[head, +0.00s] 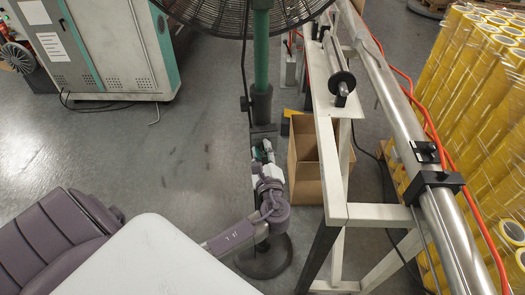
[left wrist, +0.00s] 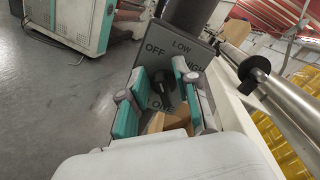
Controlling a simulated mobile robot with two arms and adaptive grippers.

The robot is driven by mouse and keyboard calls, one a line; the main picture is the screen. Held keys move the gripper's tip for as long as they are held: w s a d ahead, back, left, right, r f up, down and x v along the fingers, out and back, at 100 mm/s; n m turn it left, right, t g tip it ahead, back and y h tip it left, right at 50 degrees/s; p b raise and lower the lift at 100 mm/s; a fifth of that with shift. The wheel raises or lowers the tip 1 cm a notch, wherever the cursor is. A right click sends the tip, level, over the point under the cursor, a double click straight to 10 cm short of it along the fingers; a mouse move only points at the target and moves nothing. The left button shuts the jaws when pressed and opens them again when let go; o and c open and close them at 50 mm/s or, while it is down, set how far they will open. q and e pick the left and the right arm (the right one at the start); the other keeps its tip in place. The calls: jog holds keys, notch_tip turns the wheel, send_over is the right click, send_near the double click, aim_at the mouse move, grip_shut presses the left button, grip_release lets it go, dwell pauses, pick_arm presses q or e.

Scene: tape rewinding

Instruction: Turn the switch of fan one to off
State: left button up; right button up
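Fan one shows in the head view as a black wire cage (head: 235,14) at the top on a green pole (head: 261,60). In the left wrist view, its grey switch panel (left wrist: 205,55) carries the words OFF, LOW and HIGH, with a partly covered word below. The dark switch knob (left wrist: 163,88) shows between the teal fingers of my left gripper (left wrist: 160,74). The fingers are apart on either side of the knob; contact is not clear. In the head view my left gripper (head: 262,152) is at the fan's pole. My right gripper is not in view.
A cardboard box (head: 307,168) stands just right of the pole. A white frame (head: 329,160) with a long metal roller (head: 400,125) is on the right, beside stacked yellow tape rolls (head: 475,110). A grey machine (head: 110,45) stands at upper left.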

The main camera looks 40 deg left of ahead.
pick_arm(q)
jog(key=shift+o, duration=0.2)
jog(key=v, duration=1.2)
jog(key=s+f+n+g+h, duration=0.1)
jog(key=s+f+g+h, duration=0.25)
jog(key=f, duration=1.25)
jog(key=s+f+n+g+h, duration=0.2)
jog(key=s+f+g+h, duration=0.15)
jog(key=f, duration=1.25)
jog(key=s+f+n+g+h, duration=0.1)
jog(key=s+f+n, duration=0.3)
jog(key=s, duration=0.5)
jog(key=s+d+f+n+g+h, duration=0.1)
jog(key=s+f+n+g+h, duration=0.1)
jog(key=s+f+n, duration=0.3)
jog(key=s+f+n+g+h, duration=0.2)
jog(key=s+f+n, duration=0.2)
jog(key=s+f, duration=0.4)
jog(key=s, duration=0.6)
jog(key=shift+d+n, duration=0.3)
jog(key=shift+n, duration=0.1)
